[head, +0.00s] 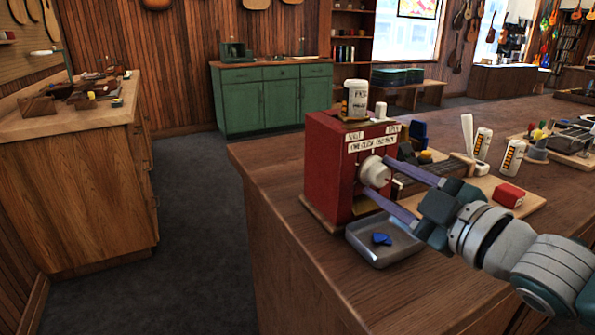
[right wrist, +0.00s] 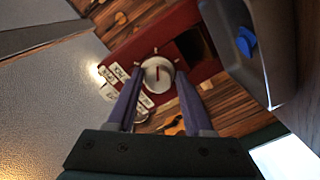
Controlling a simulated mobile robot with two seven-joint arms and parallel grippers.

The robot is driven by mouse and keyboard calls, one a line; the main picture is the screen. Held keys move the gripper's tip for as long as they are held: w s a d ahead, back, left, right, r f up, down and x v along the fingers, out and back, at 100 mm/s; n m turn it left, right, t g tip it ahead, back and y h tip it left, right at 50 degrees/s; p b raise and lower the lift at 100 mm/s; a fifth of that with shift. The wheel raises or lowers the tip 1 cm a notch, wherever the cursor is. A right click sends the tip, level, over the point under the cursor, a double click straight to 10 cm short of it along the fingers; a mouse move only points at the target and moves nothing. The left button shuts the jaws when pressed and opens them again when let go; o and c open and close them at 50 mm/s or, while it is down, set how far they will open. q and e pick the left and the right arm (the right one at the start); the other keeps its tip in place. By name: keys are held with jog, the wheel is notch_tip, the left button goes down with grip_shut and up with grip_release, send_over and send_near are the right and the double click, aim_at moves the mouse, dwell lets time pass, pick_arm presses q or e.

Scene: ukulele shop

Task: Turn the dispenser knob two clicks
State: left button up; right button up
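The red dispenser (head: 335,165) stands upright on the wooden counter, with white labels on its front. Its round white knob (head: 375,172) has a red pointer mark, which shows in the right wrist view on the knob face (right wrist: 158,73). My right gripper (head: 379,174) has one finger on each side of the knob, and the fingertips appear to touch its rim. In the right wrist view the fingers (right wrist: 158,78) frame the knob closely. A grey metal tray (head: 375,256) sits below the dispenser front with a blue pick (head: 381,239) in it. My left gripper is out of view.
A white bottle (head: 357,98) stands on top of the dispenser. A red box (head: 508,195) lies on a wooden board right of my gripper. White labelled bottles (head: 482,145) stand behind it. The counter (head: 330,270) is bare left of the tray, near its edge.

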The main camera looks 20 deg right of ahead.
jog(key=shift+o, duration=1.4)
jog(key=shift+w, duration=0.1)
jog(key=shift+o, duration=0.4)
jog(key=shift+w+r, duration=0.1)
jog(key=s, duration=1)
jog(key=shift+d+r, duration=0.15)
jog(key=shift+d, duration=0.3)
